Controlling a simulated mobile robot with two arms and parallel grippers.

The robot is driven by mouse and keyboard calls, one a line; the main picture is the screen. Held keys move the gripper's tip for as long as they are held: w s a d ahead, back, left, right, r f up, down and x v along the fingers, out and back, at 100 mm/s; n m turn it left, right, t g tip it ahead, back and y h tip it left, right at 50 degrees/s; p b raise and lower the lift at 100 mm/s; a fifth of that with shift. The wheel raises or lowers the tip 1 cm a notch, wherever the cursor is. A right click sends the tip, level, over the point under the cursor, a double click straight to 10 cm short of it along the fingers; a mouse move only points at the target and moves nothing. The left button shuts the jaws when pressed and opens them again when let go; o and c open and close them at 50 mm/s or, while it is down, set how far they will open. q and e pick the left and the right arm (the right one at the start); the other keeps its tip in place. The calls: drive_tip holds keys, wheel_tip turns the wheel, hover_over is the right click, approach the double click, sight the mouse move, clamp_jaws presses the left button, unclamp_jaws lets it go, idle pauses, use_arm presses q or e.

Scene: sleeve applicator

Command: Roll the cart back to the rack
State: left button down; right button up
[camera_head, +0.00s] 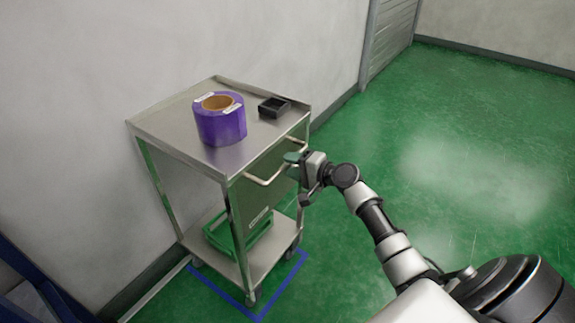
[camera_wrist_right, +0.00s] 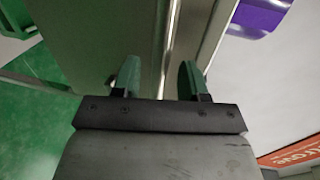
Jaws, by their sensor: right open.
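The metal cart (camera_head: 165,122) stands against the grey wall, its wheels at a blue floor outline (camera_head: 262,312). A pale bar handle (camera_head: 265,183) sticks out from its near side. My right gripper (camera_head: 296,160) is at the right part of this handle, its jaws open. In the right wrist view, the green fingers (camera_wrist_right: 158,80) stand apart, with a narrow metal strip of the cart running up between them; I cannot tell whether they touch it. My left gripper is out of view. No rack can be made out for certain.
On the cart top are a purple roll (camera_head: 221,124) and a small black tray (camera_head: 273,107). A green crate (camera_head: 240,232) sits on the lower shelf. A dark blue frame (camera_head: 45,285) is at the lower left. Green floor (camera_head: 465,130) is clear to the right.

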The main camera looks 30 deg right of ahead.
drive_tip(key=shift+x, duration=0.85)
drive_tip(key=shift+c, duration=0.3)
clamp_jaws()
